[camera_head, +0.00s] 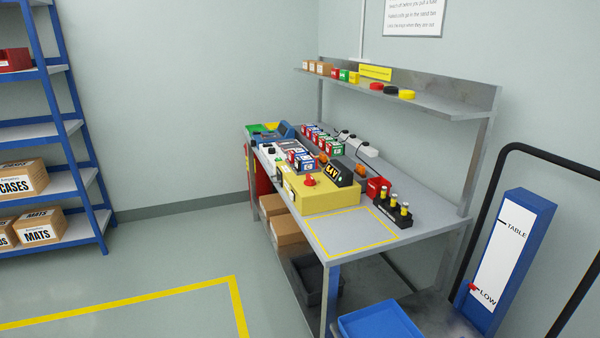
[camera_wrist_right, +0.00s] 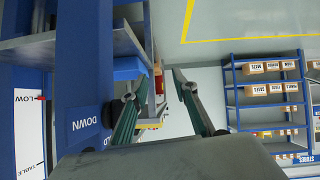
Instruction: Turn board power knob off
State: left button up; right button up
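A yellow box-shaped board (camera_head: 325,198) stands on the grey workbench near its front edge. A small red knob-like part (camera_head: 310,181) sits on its top, and a dark display (camera_head: 338,174) with yellow characters is at its back right. The knob's exact setting is too small to read. My right gripper (camera_wrist_right: 164,76) shows in the right wrist view with its two fingers apart and nothing between them. Neither gripper is in the head view, and my left gripper is out of sight. The right gripper appears well away from the board.
The workbench (camera_head: 400,238) holds small labelled boxes (camera_head: 306,161), a black holder with yellow-topped parts (camera_head: 392,212) and a yellow-outlined empty area. A blue lift post (camera_head: 517,245) and black rail stand right. A blue shelf rack (camera_head: 70,125) stands left; open floor lies between.

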aim_at(309, 181)
jog(key=i+j, duration=0.3)
jog(key=j, duration=0.15)
jog(key=i+j+z, duration=0.1)
jog(key=i+j, duration=0.25)
jog(key=j, duration=0.1)
